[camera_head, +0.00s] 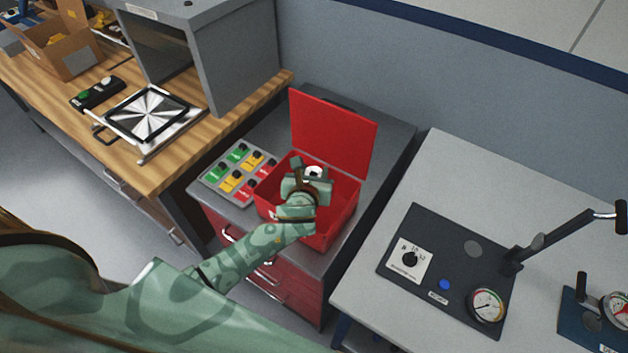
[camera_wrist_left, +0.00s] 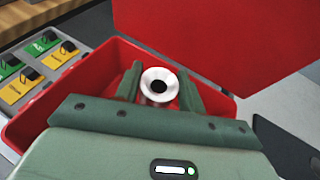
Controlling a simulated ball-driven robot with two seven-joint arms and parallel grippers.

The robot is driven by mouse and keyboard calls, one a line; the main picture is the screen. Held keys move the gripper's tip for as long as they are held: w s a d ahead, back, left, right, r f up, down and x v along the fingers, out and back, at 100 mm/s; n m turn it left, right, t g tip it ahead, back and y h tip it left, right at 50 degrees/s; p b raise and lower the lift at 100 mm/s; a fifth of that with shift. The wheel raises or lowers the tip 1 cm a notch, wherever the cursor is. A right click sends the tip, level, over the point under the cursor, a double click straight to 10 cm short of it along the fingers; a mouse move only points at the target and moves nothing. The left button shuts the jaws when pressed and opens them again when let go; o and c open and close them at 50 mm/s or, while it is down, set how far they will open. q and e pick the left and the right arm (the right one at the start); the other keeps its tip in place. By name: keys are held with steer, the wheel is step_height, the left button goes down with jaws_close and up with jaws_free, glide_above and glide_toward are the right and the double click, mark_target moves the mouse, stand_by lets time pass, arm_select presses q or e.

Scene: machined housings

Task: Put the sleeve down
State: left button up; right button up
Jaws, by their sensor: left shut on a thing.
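The sleeve (camera_wrist_left: 159,84) is a pale, round, hollow piece with a flared rim and a dark bore. In the left wrist view it sits between the two green fingers of my left gripper (camera_wrist_left: 160,92), which is shut on it. In the head view the sleeve (camera_head: 313,172) shows as a small white ring at the gripper (camera_head: 310,177). The gripper is over the open red box (camera_head: 341,226); its height above the box floor is hard to tell. My right gripper is not in view.
The box's red lid (camera_head: 333,133) stands upright behind it. A tray of green, yellow and red labelled pieces (camera_head: 238,173) lies left of the box on the grey cabinet top. A light table with a lever press (camera_head: 450,270) stands at the right; a wooden bench (camera_head: 150,178) stands at the left.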

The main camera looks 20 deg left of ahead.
arm_select(q)
step_height(320, 180, down, 2)
steer(key=shift+d+f+b, duration=0.1)
steer(key=shift+f+b, duration=0.15)
steer(key=shift+b, duration=0.05)
steer(key=shift+r, duration=0.1)
steer(key=shift+f, duration=0.6)
steer(key=o, duration=1.2)
steer(key=shift+c, duration=0.2)
steer(key=shift+r, duration=0.15)
steer(key=shift+s+d+r+p, duration=0.15)
steer(key=shift+s+r+p, duration=0.25)
steer(key=shift+r, duration=0.3)
steer(key=p+v, duration=0.1)
steer(key=v, duration=1)
steer(key=shift+p, duration=0.4)
